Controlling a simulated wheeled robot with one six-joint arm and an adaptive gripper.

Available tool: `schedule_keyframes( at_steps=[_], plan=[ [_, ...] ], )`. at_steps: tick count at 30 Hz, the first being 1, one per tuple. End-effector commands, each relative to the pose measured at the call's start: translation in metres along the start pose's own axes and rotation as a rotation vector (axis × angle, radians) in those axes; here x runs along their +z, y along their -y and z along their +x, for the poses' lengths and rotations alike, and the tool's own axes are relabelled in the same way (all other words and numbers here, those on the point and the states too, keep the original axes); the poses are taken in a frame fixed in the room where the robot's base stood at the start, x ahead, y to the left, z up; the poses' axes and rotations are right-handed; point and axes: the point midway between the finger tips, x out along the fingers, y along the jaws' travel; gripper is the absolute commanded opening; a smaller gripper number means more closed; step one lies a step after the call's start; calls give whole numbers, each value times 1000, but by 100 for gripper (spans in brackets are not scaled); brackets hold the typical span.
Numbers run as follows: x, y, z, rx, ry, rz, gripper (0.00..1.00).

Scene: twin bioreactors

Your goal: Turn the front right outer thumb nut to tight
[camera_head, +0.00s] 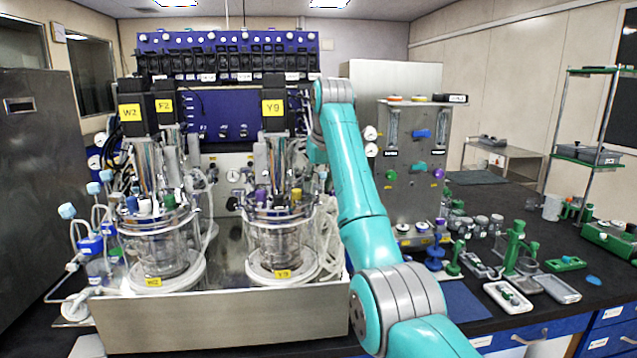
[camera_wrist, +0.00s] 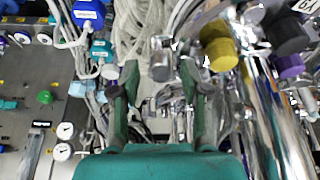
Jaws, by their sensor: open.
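Two glass bioreactor vessels stand side by side in the head view: the left one (camera_head: 158,245) tagged W2 and the right one (camera_head: 281,238) tagged Y9. The thumb nuts on their head plates are too small to tell apart there. In the wrist view my gripper (camera_wrist: 160,88) is open, its two dark green fingers apart. A shiny metal fitting (camera_wrist: 161,62) shows between and beyond the fingertips; I cannot tell whether it is the thumb nut or touches a finger. In the head view my arm reaches to the right side of the Y9 vessel, and the fingers are hidden.
Yellow (camera_wrist: 221,54) and purple (camera_wrist: 287,66) caps and chrome tubes crowd the right of my gripper. Pale hoses (camera_wrist: 140,30) lie beyond it. A steel panel with gauges (camera_head: 408,160) stands to the right of the arm. Small labware covers the black bench (camera_head: 560,225).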

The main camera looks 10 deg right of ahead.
Motion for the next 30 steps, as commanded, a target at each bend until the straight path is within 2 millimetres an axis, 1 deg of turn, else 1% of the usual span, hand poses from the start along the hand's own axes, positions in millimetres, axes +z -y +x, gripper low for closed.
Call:
schedule_keyframes(
  at_steps=[1, 2, 3, 5, 6, 7, 18, 23, 30],
  plan=[
    [0, 0, 0, 0, 0, 0, 46],
    [0, 0, 0, 0, 0, 0, 41],
    [0, 0, 0, 0, 0, 0, 31],
    [0, 0, 0, 0, 0, 0, 16],
    [0, 0, 0, 0, 0, 0, 6],
    [0, 0, 0, 0, 0, 0, 0],
    [0, 1, 0, 14, 0, 33, 0],
    [0, 2, 0, 44, 0, 107, 0],
    [0, 4, 0, 109, 1, 262, 0]
  ],
)
